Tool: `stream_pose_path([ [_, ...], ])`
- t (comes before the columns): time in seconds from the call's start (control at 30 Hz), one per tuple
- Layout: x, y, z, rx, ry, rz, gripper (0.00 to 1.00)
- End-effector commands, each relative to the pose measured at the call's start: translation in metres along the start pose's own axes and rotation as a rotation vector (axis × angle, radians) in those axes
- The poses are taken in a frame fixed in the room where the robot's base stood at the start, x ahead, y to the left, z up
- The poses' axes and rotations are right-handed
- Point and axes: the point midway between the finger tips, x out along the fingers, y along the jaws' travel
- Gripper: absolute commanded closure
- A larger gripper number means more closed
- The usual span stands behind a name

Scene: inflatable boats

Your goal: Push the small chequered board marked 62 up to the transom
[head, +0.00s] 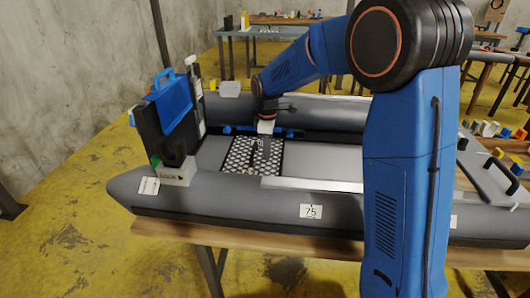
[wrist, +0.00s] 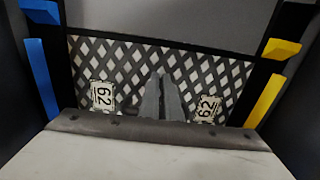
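The small chequered board (head: 238,157), black and white, lies flat on the boat's floor. In the wrist view the board (wrist: 215,70) bears two labels reading 62. The dark transom (head: 160,130), with a blue clamp-like part on it, stands upright at the boat's left end. Bare grey floor shows between the board and the transom. My gripper (head: 262,160) points down at the board's right part, on the side away from the transom. In the wrist view its grey fingers (wrist: 161,82) are together with nothing seen between them. Whether the tips touch the board is unclear.
Grey tubes (head: 240,196) border the floor on the near and far sides. A white-edged bench (head: 312,185) lies right of the board. A blue bar (head: 240,130) runs behind the board. In the wrist view, blue (wrist: 42,75) and yellow (wrist: 265,100) pieces flank it.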

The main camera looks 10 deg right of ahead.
Motion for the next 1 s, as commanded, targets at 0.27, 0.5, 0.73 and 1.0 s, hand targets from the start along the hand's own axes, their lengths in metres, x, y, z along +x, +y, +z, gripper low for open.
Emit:
stream_pose_path([
  [0.27, 0.008, -0.003, -0.008, -0.001, -0.004, -0.011, 0.97],
  [0.5, 0.008, -0.003, -0.009, -0.001, -0.004, -0.011, 0.97],
  [0.73, 0.008, -0.003, -0.006, 0.0, -0.004, -0.011, 0.97],
  [1.0, 0.007, -0.002, 0.011, 0.001, -0.006, -0.011, 0.97],
])
